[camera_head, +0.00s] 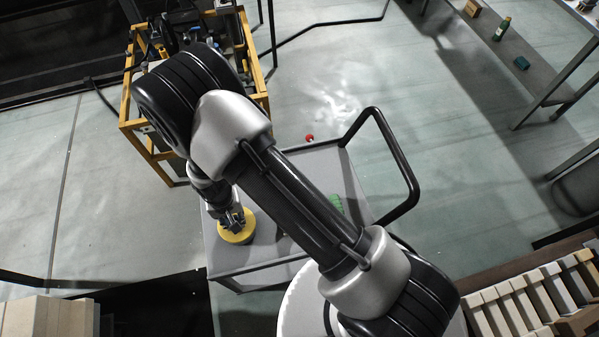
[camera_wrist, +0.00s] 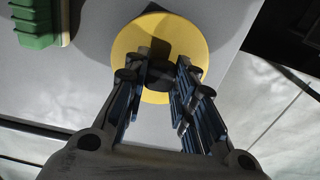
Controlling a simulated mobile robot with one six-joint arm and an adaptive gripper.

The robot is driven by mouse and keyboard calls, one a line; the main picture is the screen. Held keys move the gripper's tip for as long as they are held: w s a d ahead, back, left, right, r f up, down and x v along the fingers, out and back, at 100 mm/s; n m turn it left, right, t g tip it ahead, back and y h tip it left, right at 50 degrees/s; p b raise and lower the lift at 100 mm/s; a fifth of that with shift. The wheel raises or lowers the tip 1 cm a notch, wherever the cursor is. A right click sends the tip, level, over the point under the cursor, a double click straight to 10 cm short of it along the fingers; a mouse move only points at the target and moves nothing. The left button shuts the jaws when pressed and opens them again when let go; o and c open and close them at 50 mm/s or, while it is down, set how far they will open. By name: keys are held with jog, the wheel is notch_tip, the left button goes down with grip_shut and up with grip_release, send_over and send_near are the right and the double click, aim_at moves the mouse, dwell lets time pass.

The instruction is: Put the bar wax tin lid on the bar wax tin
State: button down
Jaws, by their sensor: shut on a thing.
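A round yellow disc, the bar wax tin lid (camera_wrist: 188,38), has a dark knob at its middle in the wrist view. My gripper (camera_wrist: 160,78) is shut on this knob, one finger on each side. In the head view the lid (camera_head: 232,238) is at the left part of the grey cart top, under my gripper (camera_head: 237,220). No separate tin shows in either view; I cannot tell whether the tin is beneath the lid, or whether the lid rests on something or hangs just above it.
The grey cart top (camera_head: 235,260) has a black push handle (camera_head: 415,190). A green block-like thing (camera_wrist: 35,22) lies on it, partly behind my arm in the head view. A red knob-like thing (camera_head: 309,137) is near its far edge. A yellow frame (camera_head: 160,165) stands behind.

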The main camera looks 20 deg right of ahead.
jog(key=c, duration=1.2)
grip_release()
jog(key=shift+c, duration=0.2)
jog(key=shift+r, duration=0.25)
jog(key=shift+r+p, duration=2.7)
jog(key=shift+r, duration=1.15)
jog(key=shift+r, duration=0.1)
notch_tip(320, 180, up, 12)
